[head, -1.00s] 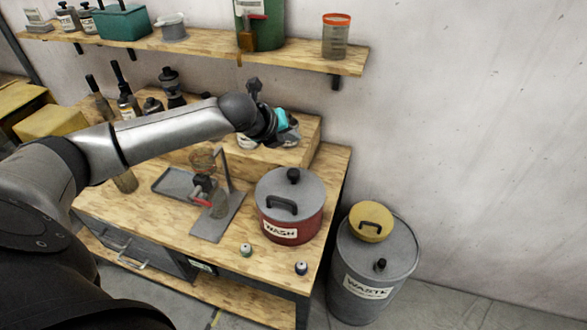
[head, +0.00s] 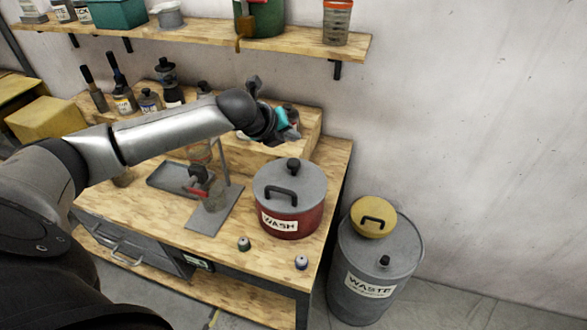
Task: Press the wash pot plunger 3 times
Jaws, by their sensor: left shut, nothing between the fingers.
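The wash pot (head: 309,218) is a red pot with a grey lid, labelled WASH, on the right part of the wooden bench. Its black plunger knob (head: 293,165) stands upright at the back of the lid, and a black handle (head: 281,196) arches near the front. My left gripper (head: 290,133) is shut and empty, above and just behind the plunger knob in the picture, apart from it. Its fingertips are small and partly hidden by its own wrist. My right gripper is not in view.
A grey stand (head: 213,205) with a red-handled part is left of the pot. Two small knobs (head: 244,243) (head: 301,262) sit at the bench front. A WASTE drum (head: 350,255) stands right of the bench. A wooden riser (head: 310,145) and shelf (head: 290,50) are behind.

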